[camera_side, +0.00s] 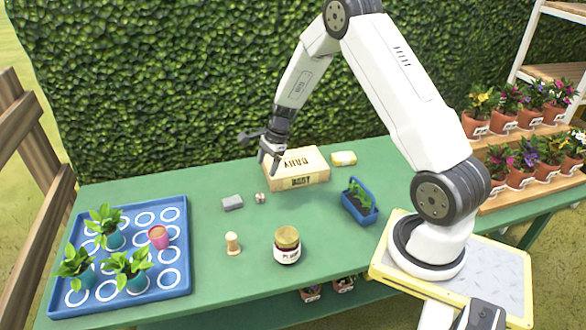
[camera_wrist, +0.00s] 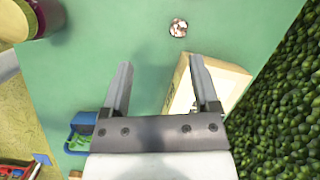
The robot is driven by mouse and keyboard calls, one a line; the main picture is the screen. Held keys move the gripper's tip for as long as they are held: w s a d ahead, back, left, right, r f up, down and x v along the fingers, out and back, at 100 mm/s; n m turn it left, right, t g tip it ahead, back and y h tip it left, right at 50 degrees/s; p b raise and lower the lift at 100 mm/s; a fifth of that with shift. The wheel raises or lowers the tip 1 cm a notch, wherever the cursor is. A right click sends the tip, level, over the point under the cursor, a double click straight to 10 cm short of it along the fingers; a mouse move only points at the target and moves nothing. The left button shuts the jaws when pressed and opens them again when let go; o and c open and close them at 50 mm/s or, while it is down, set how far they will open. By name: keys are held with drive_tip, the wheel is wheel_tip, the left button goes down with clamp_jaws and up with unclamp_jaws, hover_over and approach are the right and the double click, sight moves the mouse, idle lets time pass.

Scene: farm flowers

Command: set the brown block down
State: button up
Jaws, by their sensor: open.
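My gripper (camera_side: 262,152) is at the block's left end in the side view. In the wrist view the jaws (camera_wrist: 160,65) are apart, with mostly bare green table between them and the block's edge by the right finger. Whether a finger touches the block cannot be told.
A small pinkish object (camera_side: 260,198), a grey block (camera_side: 232,203), a wooden peg (camera_side: 232,243), a jar (camera_side: 287,246), a yellowish block (camera_side: 343,158) and a blue planter (camera_side: 352,206) stand around. A blue tray (camera_side: 185,270) with plants is at left. The table (camera_side: 200,300) is clear in front.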

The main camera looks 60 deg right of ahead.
drive_tip(key=s+a+r+n+h, duration=0.1)
drive_tip(key=s+a+r+n, duration=0.4)
drive_tip(key=s+a+n, duration=0.3)
drive_tip(key=s+a+r+n+h, duration=0.1)
drive_tip(key=s+a+r+n, duration=0.5)
drive_tip(key=n, duration=0.8)
drive_tip(key=s+a, duration=0.3)
drive_tip(key=a, duration=0.1)
drive_tip(key=shift+a+h, duration=0.15)
drive_tip(key=shift+h, duration=0.15)
